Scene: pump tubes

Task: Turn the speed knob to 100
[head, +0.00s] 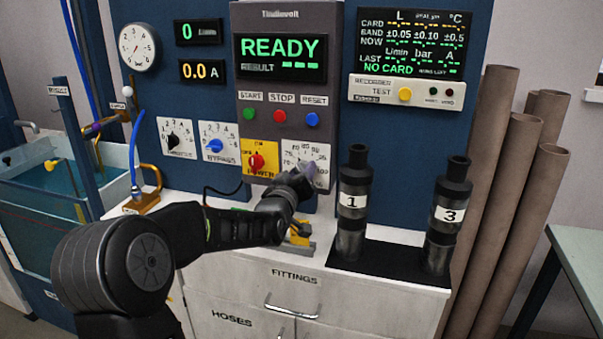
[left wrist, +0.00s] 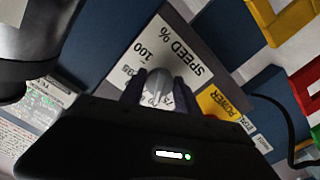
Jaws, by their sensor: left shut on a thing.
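The speed dial plate (head: 322,153) is white and sits at the lower right of the grey control panel. It also shows in the left wrist view (left wrist: 178,42), printed "SPEED %", with a 100 mark beside the knob. The grey speed knob (left wrist: 157,84) stands between my left fingers. My left gripper (head: 308,171) reaches the dial from below; it also shows in the left wrist view (left wrist: 156,88), shut on the knob. The gripper covers part of the dial, and I cannot read which mark the knob points to. My right gripper is out of view.
The red power knob (head: 257,162) on its yellow plate is just left of the dial. Black cylinders marked 1 (head: 353,201) and 3 (head: 447,214) stand on a black mat (head: 390,267) to the right. The panel display (head: 281,57) reads READY.

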